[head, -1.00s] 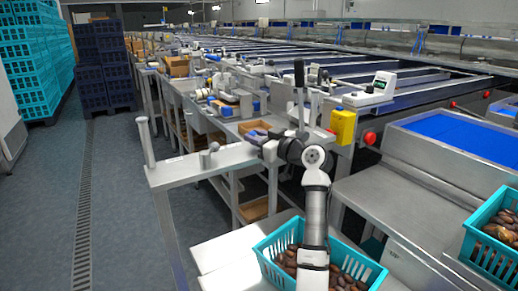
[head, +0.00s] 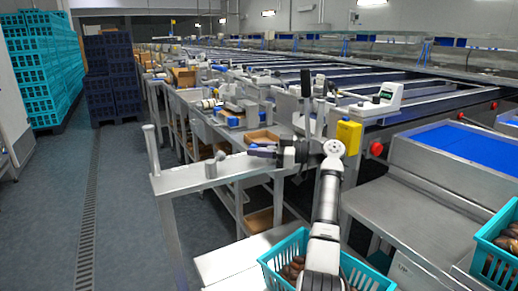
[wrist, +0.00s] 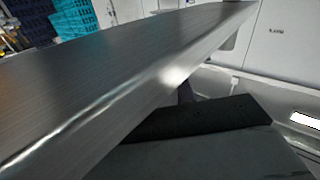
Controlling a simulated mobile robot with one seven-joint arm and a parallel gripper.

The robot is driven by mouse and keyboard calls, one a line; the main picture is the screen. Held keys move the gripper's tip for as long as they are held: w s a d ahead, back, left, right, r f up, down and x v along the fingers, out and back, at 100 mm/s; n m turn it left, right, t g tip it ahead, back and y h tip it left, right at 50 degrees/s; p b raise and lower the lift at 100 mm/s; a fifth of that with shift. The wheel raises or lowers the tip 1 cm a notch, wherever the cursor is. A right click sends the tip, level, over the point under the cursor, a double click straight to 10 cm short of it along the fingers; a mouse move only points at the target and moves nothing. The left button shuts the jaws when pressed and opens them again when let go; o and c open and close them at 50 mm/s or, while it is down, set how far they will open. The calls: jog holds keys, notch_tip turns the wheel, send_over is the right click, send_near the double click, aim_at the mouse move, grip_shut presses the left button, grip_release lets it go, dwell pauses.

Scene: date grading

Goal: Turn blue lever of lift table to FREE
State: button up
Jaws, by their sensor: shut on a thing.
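The lift table seems to be the bare steel table (head: 232,169) in front of me. It has a tall post at its left corner and a short round stub on top. My gripper (head: 260,151) reaches left over its far edge in the head view. It is shut on a small blue piece there, which looks like the blue lever, mostly hidden by the jaws. I cannot read any FREE mark or the lever's angle. The wrist view shows a steel surface (wrist: 110,70) close up and a dark slab below it; no lever is clear there.
A turquoise crate (head: 272,262) with dates stands below my arm, and another (head: 482,262) at the right edge. A black-knobbed lever (head: 306,95) and a yellow box (head: 347,137) stand close behind my wrist. The floor at the left (head: 130,220) is clear.

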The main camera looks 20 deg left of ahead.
jog(key=shift+f, duration=0.1)
jog(key=o, duration=1)
jog(key=shift+s, duration=0.1)
jog(key=b+v, duration=0.1)
jog(key=v, duration=1.2)
jog(key=shift+d, duration=0.35)
jog(key=shift+d, duration=0.1)
